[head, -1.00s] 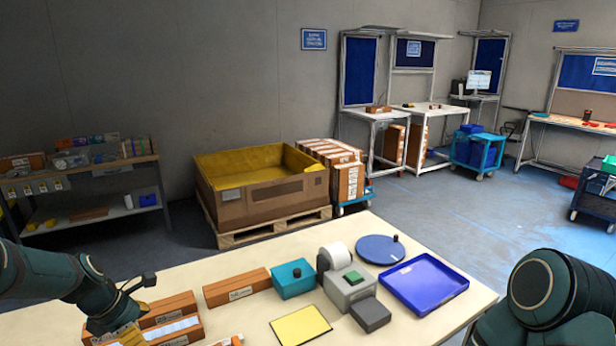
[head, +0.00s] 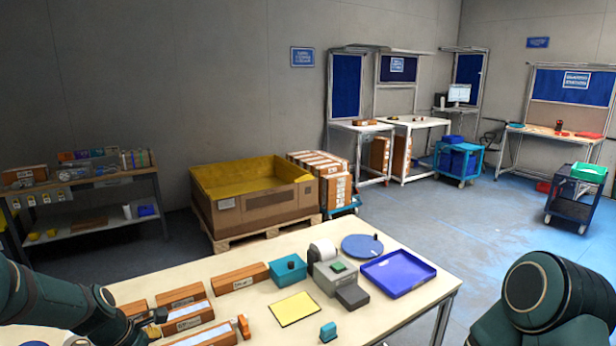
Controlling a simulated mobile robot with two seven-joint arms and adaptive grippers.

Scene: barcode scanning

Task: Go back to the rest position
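My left arm comes in from the left in the head view. Its wrist is low at the left, over the near left part of the table (head: 390,318), beside the orange-brown boxes. My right arm shows as a dark green rounded link at the lower right; my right gripper is out of the picture. Several long orange-brown boxes (head: 240,278) with white labels lie on the table's left side. A yellow pad (head: 295,310) lies flat near the middle.
Behind the pad stand a teal box (head: 288,268), a grey printer-like device (head: 335,277) with a white roll, a round blue disc (head: 362,247) and a blue tray (head: 398,274). A small teal item (head: 328,333) stands at the near edge. The table's front right is bare.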

